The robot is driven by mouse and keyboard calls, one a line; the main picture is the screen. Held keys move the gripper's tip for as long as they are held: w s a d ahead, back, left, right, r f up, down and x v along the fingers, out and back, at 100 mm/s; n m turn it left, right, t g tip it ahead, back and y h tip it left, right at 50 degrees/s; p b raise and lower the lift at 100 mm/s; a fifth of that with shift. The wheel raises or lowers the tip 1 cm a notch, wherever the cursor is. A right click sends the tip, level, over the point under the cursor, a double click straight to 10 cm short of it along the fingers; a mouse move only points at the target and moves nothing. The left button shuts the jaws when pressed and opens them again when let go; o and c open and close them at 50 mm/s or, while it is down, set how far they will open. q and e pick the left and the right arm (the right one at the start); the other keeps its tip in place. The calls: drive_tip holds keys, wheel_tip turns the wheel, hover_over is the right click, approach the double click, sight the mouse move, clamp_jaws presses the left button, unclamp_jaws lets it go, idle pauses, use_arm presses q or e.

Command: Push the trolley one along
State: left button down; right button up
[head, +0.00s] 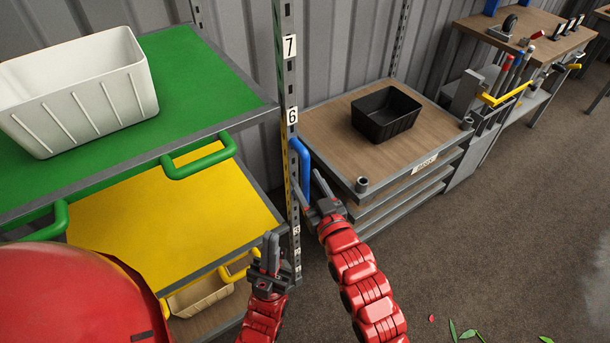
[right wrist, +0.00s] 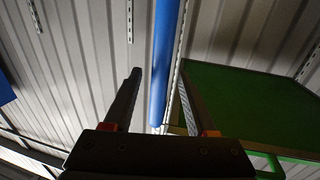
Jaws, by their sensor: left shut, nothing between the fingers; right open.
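The wood-topped trolley (head: 330,128) with grey edges and lower tiers stands against the back wall. My right gripper (head: 318,194) is open at the lower part of this handle. In the right wrist view the blue bar (right wrist: 166,55) shows beyond and between the open fingers (right wrist: 159,82); I cannot tell whether it touches them. My left gripper (head: 270,248) is shut and empty, lower down, in front of the yellow shelf.
A black crate (head: 386,125) sits on the trolley. At left are a green shelf (head: 190,75) with a white tub (head: 85,100) and a yellow shelf (head: 170,215). The numbered post (head: 289,75) stands close to my grippers. A tool bench (head: 540,28) is at right. Front floor is mostly clear.

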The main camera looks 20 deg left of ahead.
drive_tip(key=shift+x, duration=0.8)
clamp_jaws()
idle(0.9)
